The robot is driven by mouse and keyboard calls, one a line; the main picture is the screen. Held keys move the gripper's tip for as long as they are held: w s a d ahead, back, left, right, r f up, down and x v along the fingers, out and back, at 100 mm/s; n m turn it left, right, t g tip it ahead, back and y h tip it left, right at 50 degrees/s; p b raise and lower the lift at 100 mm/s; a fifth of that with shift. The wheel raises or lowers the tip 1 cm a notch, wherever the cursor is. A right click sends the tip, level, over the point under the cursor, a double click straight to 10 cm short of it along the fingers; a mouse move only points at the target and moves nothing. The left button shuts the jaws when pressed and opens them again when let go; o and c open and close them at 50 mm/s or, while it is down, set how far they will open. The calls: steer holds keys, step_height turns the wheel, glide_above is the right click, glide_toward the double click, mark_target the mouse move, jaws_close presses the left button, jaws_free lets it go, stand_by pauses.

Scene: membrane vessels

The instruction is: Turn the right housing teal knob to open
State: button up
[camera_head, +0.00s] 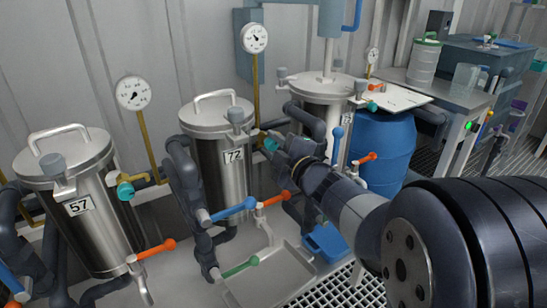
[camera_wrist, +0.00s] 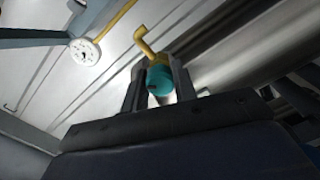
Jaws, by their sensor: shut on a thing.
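Three steel housings stand in a row: the left one marked 57 (camera_head: 100,235), the middle one marked 72 (camera_head: 222,175), and the right one (camera_head: 318,95), whose label is mostly hidden. My gripper (camera_head: 274,145) is at the right side of housing 72, at a teal knob (camera_head: 269,144) on that housing's brass gauge pipe. In the wrist view the fingers (camera_wrist: 158,84) are shut on both sides of this teal knob (camera_wrist: 160,80), below a bent brass pipe (camera_wrist: 143,40). The right housing's own teal knob (camera_head: 372,106) shows farther back, apart from my gripper.
Round gauges (camera_head: 254,38) stand on brass pipes beside the housings. A blue lever (camera_head: 232,210), orange levers (camera_head: 278,198) and dark pipes crowd the space below my gripper. A blue barrel (camera_head: 385,150) stands at the right behind my arm.

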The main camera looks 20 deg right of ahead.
steer(key=n+b, duration=0.5)
steer(key=n, duration=0.1)
steer(key=shift+f, duration=0.2)
steer(key=n+b, duration=0.4)
steer(key=n, duration=0.2)
steer(key=shift+r+n, duration=0.1)
steer(key=shift+n, duration=0.2)
steer(key=o, duration=1)
steer(key=shift+r, duration=0.1)
